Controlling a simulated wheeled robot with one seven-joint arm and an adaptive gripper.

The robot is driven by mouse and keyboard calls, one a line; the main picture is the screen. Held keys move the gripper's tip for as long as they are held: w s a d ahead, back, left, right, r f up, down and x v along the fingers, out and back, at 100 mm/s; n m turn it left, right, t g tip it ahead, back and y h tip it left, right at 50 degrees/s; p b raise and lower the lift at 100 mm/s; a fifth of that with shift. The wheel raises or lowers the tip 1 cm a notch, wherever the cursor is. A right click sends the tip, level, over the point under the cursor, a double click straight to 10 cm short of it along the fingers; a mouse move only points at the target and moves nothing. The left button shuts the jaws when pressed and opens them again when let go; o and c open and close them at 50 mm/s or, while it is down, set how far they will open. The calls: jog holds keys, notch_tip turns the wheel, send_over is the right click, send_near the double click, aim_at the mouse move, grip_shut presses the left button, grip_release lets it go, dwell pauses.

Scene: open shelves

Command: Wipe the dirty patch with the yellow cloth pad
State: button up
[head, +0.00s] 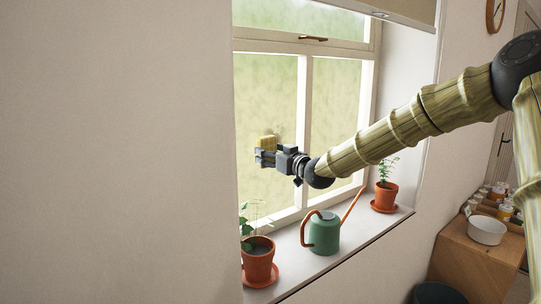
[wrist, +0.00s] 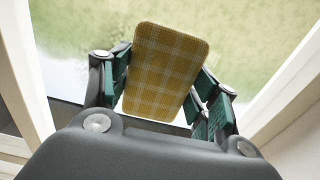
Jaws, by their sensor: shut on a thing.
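The yellow checked cloth pad (wrist: 165,65) is held between the two green-lined fingers of my gripper (wrist: 163,92) in the wrist view. In the head view the pad (head: 268,142) shows as a small yellow block at the tip of my gripper (head: 266,157), in front of the left window pane (head: 265,100). My gripper is shut on the pad. I cannot tell whether the pad touches the glass. The panes look mottled green and brownish, and I cannot make out a distinct dirty patch; the pad and gripper hide part of the left pane.
On the sill (head: 345,232) below stand a potted plant (head: 259,265) at left, a green watering can (head: 323,235) and another potted plant (head: 385,193) at right. A vertical window bar (head: 303,130) divides the panes. A wooden cabinet (head: 470,255) with a white bowl (head: 487,230) stands at right.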

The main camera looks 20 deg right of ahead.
jog(key=shift+x, duration=0.95)
dwell(0.6)
jog(key=shift+d, duration=0.15)
jog(key=w+d+p, duration=0.3)
jog(key=w+d, duration=0.1)
jog(key=d, duration=0.6)
jog(key=shift+d+p, duration=0.2)
jog(key=shift+p, duration=0.15)
dwell(0.9)
jog(key=shift+s, duration=0.1)
jog(key=s+a+b, duration=0.2)
jog(key=a+b, duration=0.1)
jog(key=a, duration=0.4)
jog(key=shift+s+b, duration=0.2)
jog(key=shift+b, duration=0.1)
dwell(0.4)
jog(key=shift+a, duration=0.1)
